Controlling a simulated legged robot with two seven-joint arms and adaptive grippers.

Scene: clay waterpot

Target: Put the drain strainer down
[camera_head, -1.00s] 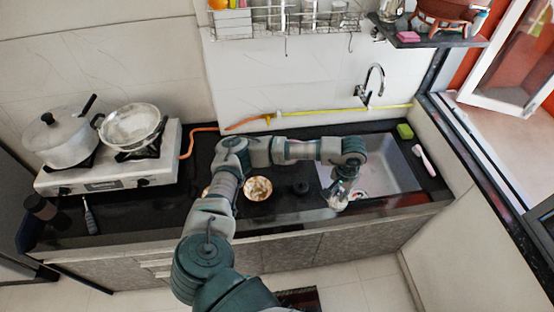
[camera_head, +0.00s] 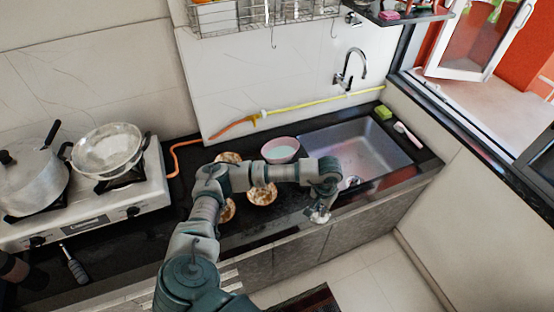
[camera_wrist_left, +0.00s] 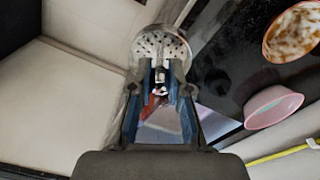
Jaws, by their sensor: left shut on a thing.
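The drain strainer (camera_wrist_left: 160,45) is a round silver disc with small holes in the left wrist view. My left gripper (camera_wrist_left: 160,82) is shut on it, and the disc sticks out past the fingertips. In the head view my left gripper (camera_head: 322,207) is by the counter's front edge, left of the sink (camera_head: 365,150). The strainer (camera_head: 320,217) shows there as a small silver shape below the wrist. I cannot tell whether it touches anything. A round metal drain (camera_head: 351,182) shows at the sink's front.
A pink bowl (camera_head: 281,149) and brown-white bowls (camera_head: 262,193) stand on the black counter left of the sink. A dark small object (camera_wrist_left: 215,82) lies on the counter. A green sponge (camera_head: 383,112) and pink-white brush (camera_head: 407,133) lie right of the sink.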

